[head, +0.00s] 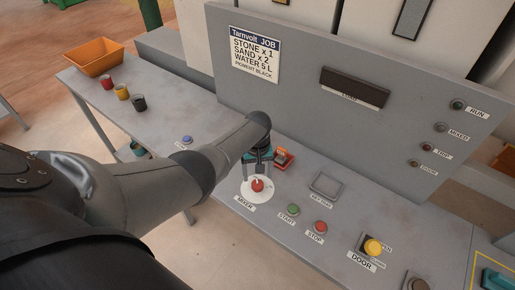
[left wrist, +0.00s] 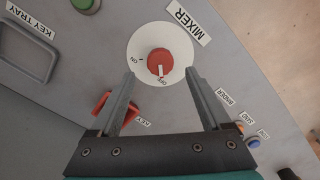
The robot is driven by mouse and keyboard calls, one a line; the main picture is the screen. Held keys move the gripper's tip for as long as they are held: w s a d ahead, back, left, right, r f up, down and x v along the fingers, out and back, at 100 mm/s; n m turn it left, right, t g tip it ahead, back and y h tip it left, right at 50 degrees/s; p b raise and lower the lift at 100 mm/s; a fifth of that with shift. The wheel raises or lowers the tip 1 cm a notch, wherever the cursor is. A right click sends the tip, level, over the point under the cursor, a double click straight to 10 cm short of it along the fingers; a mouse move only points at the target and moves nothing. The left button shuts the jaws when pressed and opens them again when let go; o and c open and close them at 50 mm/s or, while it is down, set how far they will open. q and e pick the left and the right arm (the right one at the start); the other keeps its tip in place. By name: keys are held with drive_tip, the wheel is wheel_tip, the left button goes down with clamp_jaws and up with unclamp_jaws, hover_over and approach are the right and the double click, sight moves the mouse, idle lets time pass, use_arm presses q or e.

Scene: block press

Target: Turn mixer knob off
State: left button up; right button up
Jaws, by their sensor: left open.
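The mixer knob (head: 257,185) is red and sits on a white round dial (head: 246,192) beside the MIXER label. In the left wrist view the knob (left wrist: 160,57) has a white mark that points towards OFF, with ON at the left of the dial (left wrist: 180,40). My left gripper (head: 258,171) is open above the dial, its fingers pointing down at the knob. In the left wrist view its fingertips (left wrist: 161,73) are on either side of the knob's lower edge, with gaps on both sides. Contact with the knob cannot be seen. My right gripper is not in view.
A red key switch (head: 284,158) is close behind the gripper. The green START button (head: 293,209), red STOP button (head: 320,226), key tray (head: 325,186) and yellow DOOR knob (head: 373,247) lie to the right. An orange bin (head: 95,58) and several cups stand at the far left.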

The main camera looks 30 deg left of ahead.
sight(257, 183)
use_arm(q)
wheel_tip(257, 183, up, 11)
drive_tip(key=p, duration=0.2)
drive_tip(key=shift+p, duration=0.3)
drive_tip(key=shift+f, duration=0.15)
